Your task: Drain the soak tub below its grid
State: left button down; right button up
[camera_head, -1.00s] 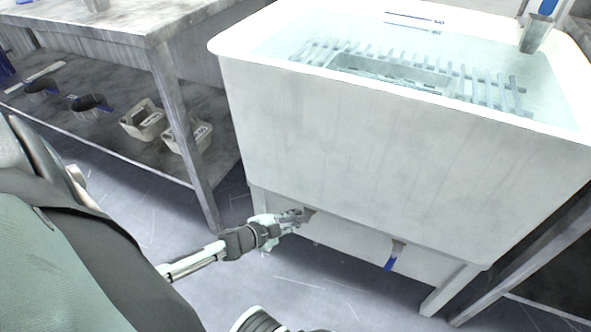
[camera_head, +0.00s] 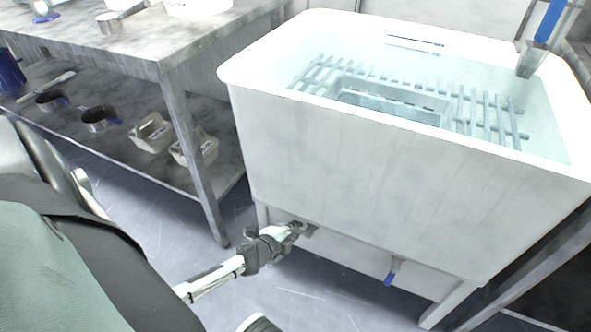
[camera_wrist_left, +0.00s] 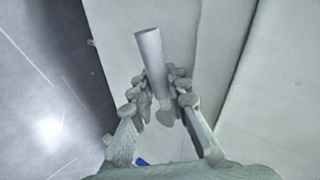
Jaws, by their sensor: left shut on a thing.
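The white soak tub (camera_head: 350,180) stands in front of me. Clear pale-blue water is in it, and its slatted grid (camera_head: 487,115) shows inside with a rectangular tray (camera_head: 440,108) on it. My left gripper (camera_head: 300,229) is low under the tub's front left edge, shut on a small grey fitting. A second outlet with a blue lever (camera_head: 391,273) hangs under the tub to the right. My right gripper is not in view.
A metal bench (camera_head: 150,55) stands left of the tub; its lower shelf holds dark pans (camera_head: 100,118) and pale containers (camera_head: 152,132). Floor is clear under the tub's front.

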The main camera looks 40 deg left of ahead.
pick_arm(q)
jog(key=shift+s, duration=0.1)
jog(key=c, duration=1.4)
grip_release()
jog(key=shift+c, duration=0.2)
jog(key=v, duration=0.8)
